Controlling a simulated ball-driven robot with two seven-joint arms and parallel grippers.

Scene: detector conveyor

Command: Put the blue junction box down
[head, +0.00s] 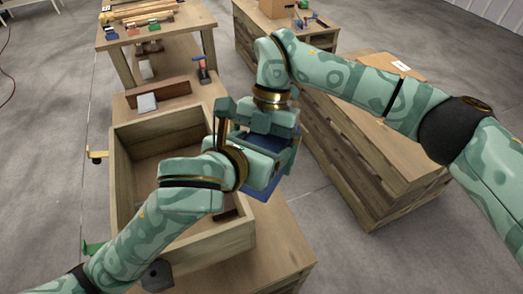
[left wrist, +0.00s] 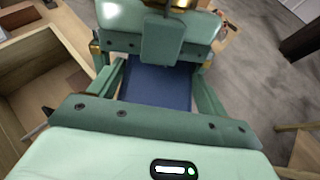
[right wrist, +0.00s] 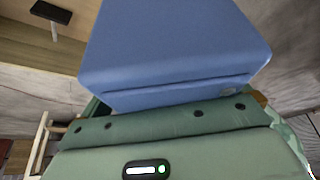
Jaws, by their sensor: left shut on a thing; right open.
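The blue junction box (head: 284,180) is held in the air beside the right wall of the wooden crate (head: 200,247); my grippers hide much of it. My left gripper (head: 262,166) is shut on the box. In the left wrist view the blue face (left wrist: 155,86) shows between its two fingers. My right gripper (head: 256,136) is open and very close to the box, just beyond the left one. In the right wrist view the box (right wrist: 175,45) fills the space ahead of the right gripper's palm. Whether the right fingers touch it is hidden.
The crate stands on a wooden bench (head: 262,262) and looks mostly empty. A slatted wooden stand (head: 368,165) is close on the right. A table (head: 172,28) with small parts is behind, and another bench (head: 320,38) carries a cardboard box (head: 275,8).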

